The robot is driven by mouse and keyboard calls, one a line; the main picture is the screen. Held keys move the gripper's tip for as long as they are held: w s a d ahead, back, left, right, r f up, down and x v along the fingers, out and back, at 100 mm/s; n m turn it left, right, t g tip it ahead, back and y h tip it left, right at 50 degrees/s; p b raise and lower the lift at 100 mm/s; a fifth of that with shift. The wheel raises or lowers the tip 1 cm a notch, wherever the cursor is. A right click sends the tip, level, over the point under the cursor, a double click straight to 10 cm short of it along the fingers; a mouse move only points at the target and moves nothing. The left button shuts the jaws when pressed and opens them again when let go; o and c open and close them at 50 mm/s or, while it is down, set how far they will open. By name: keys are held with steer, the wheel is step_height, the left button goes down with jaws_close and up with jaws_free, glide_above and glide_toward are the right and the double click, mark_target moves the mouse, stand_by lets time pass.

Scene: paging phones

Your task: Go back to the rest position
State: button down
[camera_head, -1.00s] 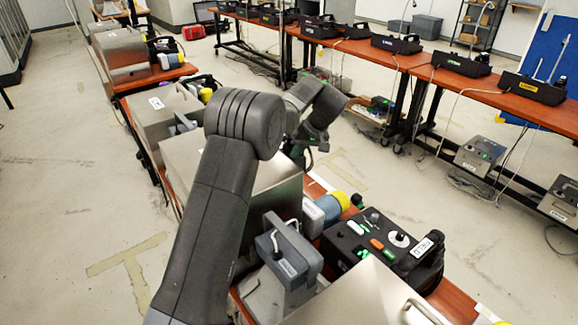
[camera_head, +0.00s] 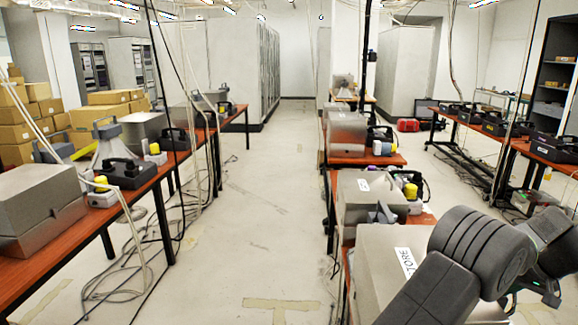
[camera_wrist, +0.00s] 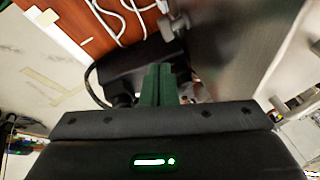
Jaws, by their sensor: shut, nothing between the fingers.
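My gripper (camera_wrist: 160,84) shows in the wrist view as two dark green fingers pressed together, with nothing between them. Behind the fingers in that view lies a dark device (camera_wrist: 120,70) with a cable, and a red-brown table top (camera_wrist: 85,30) with white cords. In the head view my arm is folded at the lower right, over the near end of the right-hand bench row. A metal case with a white label (camera_head: 385,268) stands beside the arm there. My gripper's fingertips cannot be made out in the head view.
A bare floor aisle (camera_head: 255,200) runs between the left bench (camera_head: 150,195) and the middle benches (camera_head: 365,158). Cables (camera_head: 125,250) lie loose under the left bench. More benches with dark devices (camera_head: 555,148) stand at the right. Cardboard boxes (camera_head: 25,115) are stacked far left.

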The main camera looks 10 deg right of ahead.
steer(key=d+p+x, duration=0.1)
steer(key=x, duration=0.9)
steer(key=shift+a+f, duration=0.3)
steer(key=shift+a, duration=0.2)
